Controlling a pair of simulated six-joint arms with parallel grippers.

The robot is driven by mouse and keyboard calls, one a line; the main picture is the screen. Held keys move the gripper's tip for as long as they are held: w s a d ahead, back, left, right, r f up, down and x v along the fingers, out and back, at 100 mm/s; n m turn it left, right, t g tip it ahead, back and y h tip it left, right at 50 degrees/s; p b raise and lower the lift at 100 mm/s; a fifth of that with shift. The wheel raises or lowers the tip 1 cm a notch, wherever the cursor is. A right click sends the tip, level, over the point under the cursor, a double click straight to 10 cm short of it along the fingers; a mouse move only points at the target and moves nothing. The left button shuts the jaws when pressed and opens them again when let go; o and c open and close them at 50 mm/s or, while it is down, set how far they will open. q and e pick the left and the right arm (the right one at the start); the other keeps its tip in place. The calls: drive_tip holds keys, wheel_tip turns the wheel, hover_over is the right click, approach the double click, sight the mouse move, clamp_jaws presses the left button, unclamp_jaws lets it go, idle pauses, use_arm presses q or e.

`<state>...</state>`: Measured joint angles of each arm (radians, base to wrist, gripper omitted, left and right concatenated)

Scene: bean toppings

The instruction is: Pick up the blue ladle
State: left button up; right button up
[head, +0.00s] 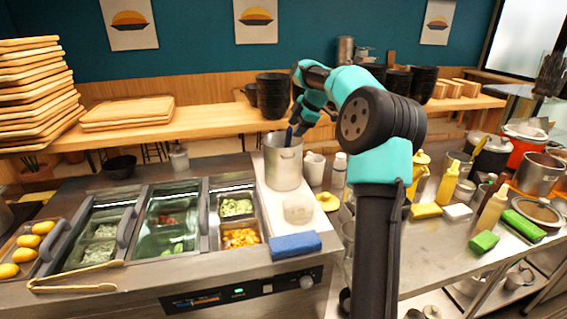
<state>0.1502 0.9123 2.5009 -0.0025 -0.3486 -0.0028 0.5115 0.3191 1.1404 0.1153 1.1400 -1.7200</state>
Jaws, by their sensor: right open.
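The blue ladle (288,138) stands in a tall silver pot (284,170). Only its dark blue handle shows above the rim, leaning slightly; the rest is hidden inside the pot. My right gripper (298,129) is open, just above the pot's right rim and close to the handle's upper end. I cannot tell whether the fingers touch or surround the handle. My left gripper is not in view.
Topping bins (238,208) and tongs (75,281) lie left.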

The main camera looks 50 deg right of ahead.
sight(289, 142)
drive_tip(key=shift+x, duration=2.6)
clamp_jaws()
